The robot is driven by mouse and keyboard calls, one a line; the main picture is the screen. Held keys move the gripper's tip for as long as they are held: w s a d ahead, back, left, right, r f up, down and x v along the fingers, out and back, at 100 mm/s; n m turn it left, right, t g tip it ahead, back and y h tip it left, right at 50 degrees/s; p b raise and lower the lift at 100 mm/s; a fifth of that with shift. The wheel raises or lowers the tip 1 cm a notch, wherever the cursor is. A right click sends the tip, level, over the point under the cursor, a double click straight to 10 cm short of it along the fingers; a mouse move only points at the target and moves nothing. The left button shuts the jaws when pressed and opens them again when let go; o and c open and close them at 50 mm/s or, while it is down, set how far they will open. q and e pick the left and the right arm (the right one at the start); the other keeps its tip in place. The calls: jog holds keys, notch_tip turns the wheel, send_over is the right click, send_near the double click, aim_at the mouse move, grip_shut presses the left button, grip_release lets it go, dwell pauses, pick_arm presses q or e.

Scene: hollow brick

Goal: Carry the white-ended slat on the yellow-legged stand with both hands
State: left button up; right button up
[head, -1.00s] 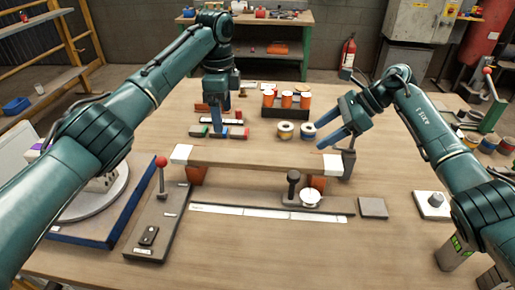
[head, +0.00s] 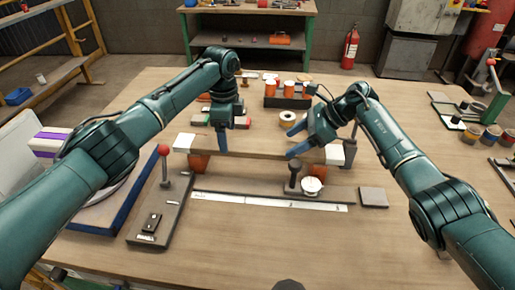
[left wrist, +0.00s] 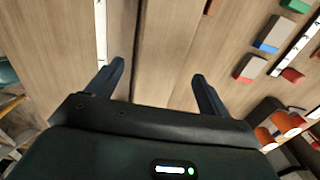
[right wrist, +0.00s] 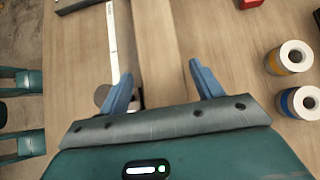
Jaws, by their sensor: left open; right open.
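The slat (head: 255,147) is a long brown board with a white block at each end. It lies across a stand whose visible legs look orange rather than yellow, one at the left (head: 198,164) and one at the right (head: 317,170). My left gripper (head: 222,143) is open above the slat's left half; in the left wrist view the slat (left wrist: 165,45) runs between its fingers (left wrist: 160,82). My right gripper (head: 296,139) is open above the right half, and its wrist view shows the slat (right wrist: 160,50) between the fingers (right wrist: 161,85). Neither gripper holds it.
A red-knobbed lever (head: 163,152) on a grey plate stands front left. A white strip (head: 260,201) and a dark-knobbed fixture (head: 295,176) lie in front of the slat. Orange cups (head: 289,88) and spools stand behind it. The front table area is mostly clear.

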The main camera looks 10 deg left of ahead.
aim_at(229, 143)
pick_arm(q)
jog(key=shift+f, duration=1.65)
pick_arm(e)
jog(key=shift+x, duration=1.55)
pick_arm(q)
jog(key=shift+c, duration=0.3)
pick_arm(e)
jog(key=shift+c, duration=0.4)
